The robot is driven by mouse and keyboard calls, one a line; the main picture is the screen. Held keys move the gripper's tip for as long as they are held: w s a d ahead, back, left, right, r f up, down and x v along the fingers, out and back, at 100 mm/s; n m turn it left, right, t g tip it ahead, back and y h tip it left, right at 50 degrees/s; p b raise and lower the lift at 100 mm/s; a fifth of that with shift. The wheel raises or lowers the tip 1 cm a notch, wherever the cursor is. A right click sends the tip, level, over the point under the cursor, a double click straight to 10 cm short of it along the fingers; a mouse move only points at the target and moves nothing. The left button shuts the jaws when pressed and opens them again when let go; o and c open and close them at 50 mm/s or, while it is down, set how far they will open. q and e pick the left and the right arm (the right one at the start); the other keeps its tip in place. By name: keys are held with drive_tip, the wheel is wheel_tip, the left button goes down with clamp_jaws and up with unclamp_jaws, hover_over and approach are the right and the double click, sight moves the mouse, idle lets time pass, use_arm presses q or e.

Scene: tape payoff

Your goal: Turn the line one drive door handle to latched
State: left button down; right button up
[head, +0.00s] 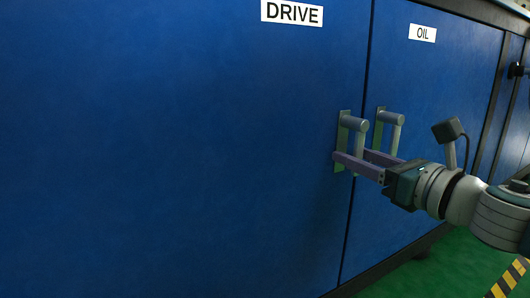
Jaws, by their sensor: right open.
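The drive door (200,150) is a large blue panel under a white DRIVE label (292,13). Its handle (354,125) is a grey lever near the door's right edge, on a narrow upright plate (341,131). The lever's grip hangs down from the pivot. My right gripper (350,155) comes in from the right, open, with its two purple fingers at the lower part of this lever. The lever seems to lie between the fingers, but I cannot tell whether they touch it. My left gripper is out of view.
The oil door (435,90), under an OIL label (422,33), adjoins on the right. Its similar lever (391,119) hangs just above and behind my right gripper's fingers. Green floor (440,268) and yellow-black striped marking (510,280) show at lower right.

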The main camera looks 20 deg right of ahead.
drive_tip(key=s+p, duration=0.2)
drive_tip(key=s, duration=0.8)
drive_tip(key=shift+d, duration=0.4)
drive_tip(key=s+r+m+g+h+p, duration=0.3)
drive_tip(key=r+m+g+h+p, duration=0.3)
drive_tip(key=r+m+p, duration=2.15)
drive_tip(key=s+a+r+m+g+y+p, duration=0.25)
drive_tip(key=s+a+r+p, duration=0.3)
drive_tip(key=r+p, duration=0.65)
drive_tip(key=s+a+r+m+g+y+p, duration=0.1)
drive_tip(key=s+a+r+m+g+p, duration=0.2)
drive_tip(key=s+a+r+p, duration=0.8)
drive_tip(key=w+r+m+g+y+p, duration=0.2)
drive_tip(key=r+p, duration=0.5)
drive_tip(key=p, duration=1.1)
wheel_tip(320, 180, up, 34)
drive_tip(key=p, duration=3.4)
drive_tip(key=shift+s+r+g, duration=0.15)
drive_tip(key=shift+s+g, duration=0.25)
drive_tip(key=shift+g, duration=0.05)
